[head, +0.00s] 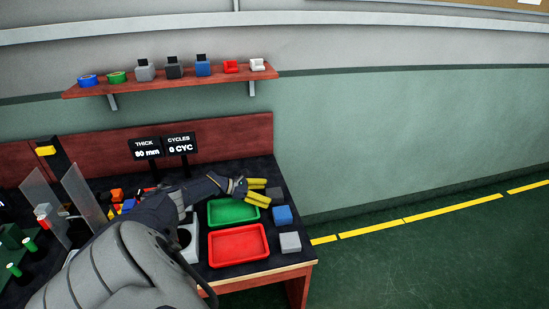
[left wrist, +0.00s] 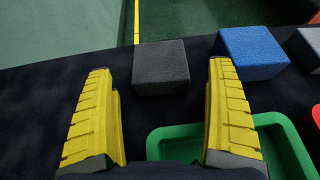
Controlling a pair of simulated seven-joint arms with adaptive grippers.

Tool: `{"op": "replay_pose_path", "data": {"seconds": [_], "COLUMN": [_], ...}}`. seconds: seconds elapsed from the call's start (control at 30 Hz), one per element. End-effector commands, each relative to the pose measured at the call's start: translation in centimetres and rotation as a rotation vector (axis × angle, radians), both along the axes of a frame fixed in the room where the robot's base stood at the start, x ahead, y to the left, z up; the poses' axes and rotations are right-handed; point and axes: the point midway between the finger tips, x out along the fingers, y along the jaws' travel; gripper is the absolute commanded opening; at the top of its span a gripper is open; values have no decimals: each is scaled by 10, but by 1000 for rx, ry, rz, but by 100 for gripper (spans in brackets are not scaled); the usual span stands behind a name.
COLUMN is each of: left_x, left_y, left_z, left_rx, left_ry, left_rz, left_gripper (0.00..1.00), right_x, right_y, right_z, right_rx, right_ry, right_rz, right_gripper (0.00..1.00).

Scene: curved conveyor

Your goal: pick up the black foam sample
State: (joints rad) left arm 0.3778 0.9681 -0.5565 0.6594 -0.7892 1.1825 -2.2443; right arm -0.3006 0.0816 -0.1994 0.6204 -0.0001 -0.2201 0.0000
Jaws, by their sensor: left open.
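The black foam sample (head: 274,193) is a dark cube on the dark bench top, near the bench's right edge at the back. My left gripper (head: 265,192) reaches over the bench with its yellow fingers spread and pointing at the cube. In the left wrist view the black foam sample (left wrist: 160,67) sits between and slightly beyond the two fingertips, with a gap on each side. The gripper is open and holds nothing. My right gripper is not in view.
A blue cube (head: 282,215) and a grey cube (head: 290,242) stand in a row with the black one. A green tray (head: 213,219) and a red tray (head: 240,261) lie beside them. A clear panel (head: 83,196) stands left. A shelf (head: 160,82) hangs above.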

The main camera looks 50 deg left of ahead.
Motion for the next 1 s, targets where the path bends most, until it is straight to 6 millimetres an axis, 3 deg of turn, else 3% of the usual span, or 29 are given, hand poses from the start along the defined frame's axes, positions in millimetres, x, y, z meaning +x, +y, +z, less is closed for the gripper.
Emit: {"op": "replay_pose_path", "data": {"seconds": [0.37, 0.7, 1.0], "left_x": [4, 4, 4], "left_y": [-3, -3, -3], "left_z": [-2, -1, -1], "left_rx": [-1, -1, -1], "left_ry": [-1, -1, -1], "left_rz": [0, 0, 0], "left_gripper": [89, 50, 49], "right_x": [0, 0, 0], "right_y": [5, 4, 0], "right_z": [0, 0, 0], "right_rx": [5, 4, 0], "right_ry": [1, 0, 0], "right_rz": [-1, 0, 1], "right_gripper": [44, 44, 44]}}
